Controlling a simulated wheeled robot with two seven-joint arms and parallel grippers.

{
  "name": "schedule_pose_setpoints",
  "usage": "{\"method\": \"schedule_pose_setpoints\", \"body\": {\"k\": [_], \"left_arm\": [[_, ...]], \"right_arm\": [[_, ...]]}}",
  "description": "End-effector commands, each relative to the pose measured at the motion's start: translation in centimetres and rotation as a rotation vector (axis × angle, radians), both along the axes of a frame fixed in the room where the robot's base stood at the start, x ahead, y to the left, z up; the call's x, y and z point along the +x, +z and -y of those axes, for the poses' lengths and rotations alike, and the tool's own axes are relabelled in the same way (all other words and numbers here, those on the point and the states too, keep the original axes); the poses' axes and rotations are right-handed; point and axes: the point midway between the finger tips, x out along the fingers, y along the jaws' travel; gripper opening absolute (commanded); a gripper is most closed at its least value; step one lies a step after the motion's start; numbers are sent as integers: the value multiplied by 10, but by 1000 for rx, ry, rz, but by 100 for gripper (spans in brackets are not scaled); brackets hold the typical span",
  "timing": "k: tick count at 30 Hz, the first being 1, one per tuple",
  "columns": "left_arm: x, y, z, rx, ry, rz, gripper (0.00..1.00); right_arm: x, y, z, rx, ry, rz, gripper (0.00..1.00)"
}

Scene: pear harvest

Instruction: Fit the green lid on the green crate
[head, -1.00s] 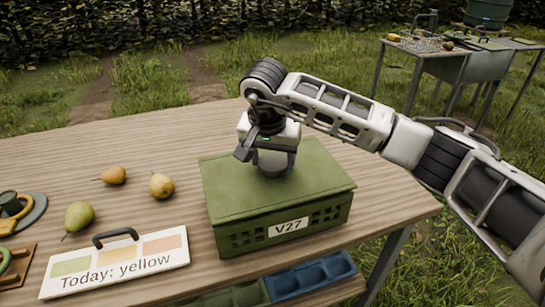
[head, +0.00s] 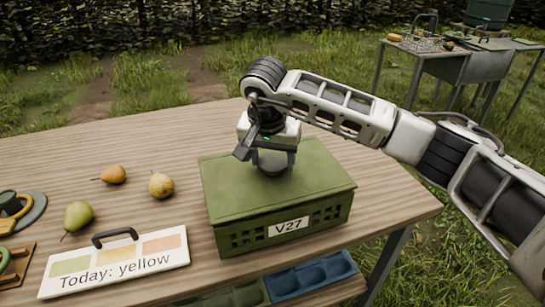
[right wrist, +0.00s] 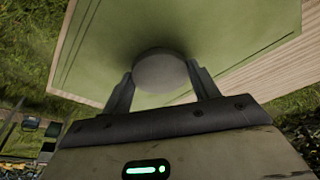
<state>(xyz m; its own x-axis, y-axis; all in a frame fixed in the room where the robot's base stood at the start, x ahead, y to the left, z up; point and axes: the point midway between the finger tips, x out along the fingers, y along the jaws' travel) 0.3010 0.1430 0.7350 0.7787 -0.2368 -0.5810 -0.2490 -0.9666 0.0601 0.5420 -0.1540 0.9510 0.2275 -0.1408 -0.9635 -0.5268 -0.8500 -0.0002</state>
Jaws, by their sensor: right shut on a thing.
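My right gripper (head: 274,168) is above the lid's middle, pointing down, shut on the lid's round grey knob. In the right wrist view the knob (right wrist: 160,72) sits between the two fingers, with the lid (right wrist: 215,30) beneath. My left gripper is not in view.
On the table (head: 340,187) left of the crate lie a green pear (head: 78,215), two yellowish pears (head: 161,185) (head: 113,174) and a sign (head: 115,264) reading "Today: yellow". Another table (head: 450,58) stands far right.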

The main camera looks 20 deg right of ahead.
Motion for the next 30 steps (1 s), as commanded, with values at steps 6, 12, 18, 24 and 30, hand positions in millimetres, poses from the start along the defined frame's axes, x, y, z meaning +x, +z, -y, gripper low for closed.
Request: {"method": "schedule_pose_setpoints", "body": {"k": [6,12,18,24,30], "left_arm": [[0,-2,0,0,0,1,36],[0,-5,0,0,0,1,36],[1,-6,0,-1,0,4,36],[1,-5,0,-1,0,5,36],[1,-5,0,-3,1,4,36]], "right_arm": [[0,-2,0,-1,0,1,33],[0,-6,0,-1,0,1,33],[0,-10,0,-1,0,1,33],[0,-10,0,-1,0,1,69],[0,-10,0,-1,0,-1,69]]}}
